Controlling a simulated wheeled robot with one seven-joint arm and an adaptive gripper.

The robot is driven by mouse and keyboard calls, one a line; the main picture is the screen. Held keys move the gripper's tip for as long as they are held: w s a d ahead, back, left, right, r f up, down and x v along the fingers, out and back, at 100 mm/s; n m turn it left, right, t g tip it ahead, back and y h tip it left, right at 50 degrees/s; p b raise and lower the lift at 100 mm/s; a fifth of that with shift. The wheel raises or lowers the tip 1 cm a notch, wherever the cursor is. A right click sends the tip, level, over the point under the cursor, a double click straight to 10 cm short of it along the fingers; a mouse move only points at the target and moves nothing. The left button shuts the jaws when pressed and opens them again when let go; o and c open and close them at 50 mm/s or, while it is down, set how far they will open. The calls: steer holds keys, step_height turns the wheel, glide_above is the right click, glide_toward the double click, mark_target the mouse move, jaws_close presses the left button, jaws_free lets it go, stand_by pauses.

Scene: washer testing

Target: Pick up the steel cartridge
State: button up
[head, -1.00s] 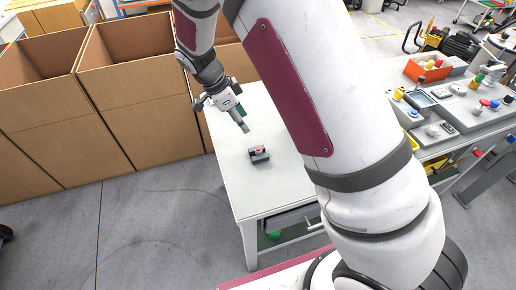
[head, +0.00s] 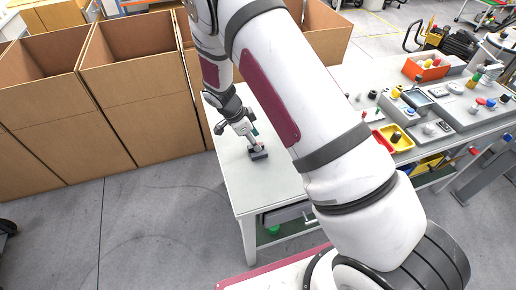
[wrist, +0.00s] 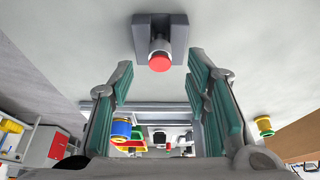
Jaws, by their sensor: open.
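The steel cartridge (wrist: 159,54), a short silvery cylinder with a red end, sits in a dark grey holder (wrist: 177,40) at the top middle of the wrist view. In the head view the same holder (head: 259,155) lies on the white table, and my gripper hides the cartridge there. The cartridge lies in line with the gap between the fingers, beyond the fingertips.
The white table (head: 270,190) is clear around the holder. Open cardboard boxes (head: 130,100) stand along its far left side. On the right are a yellow bin (head: 403,142), an orange-red bin (head: 426,69) and several control panels. A yellow-and-green spool-like part (wrist: 264,126) shows at the right of the wrist view.

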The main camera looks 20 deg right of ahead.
steer(key=shift+x, duration=1.15)
jaws_close()
steer(key=shift+r, duration=0.1)
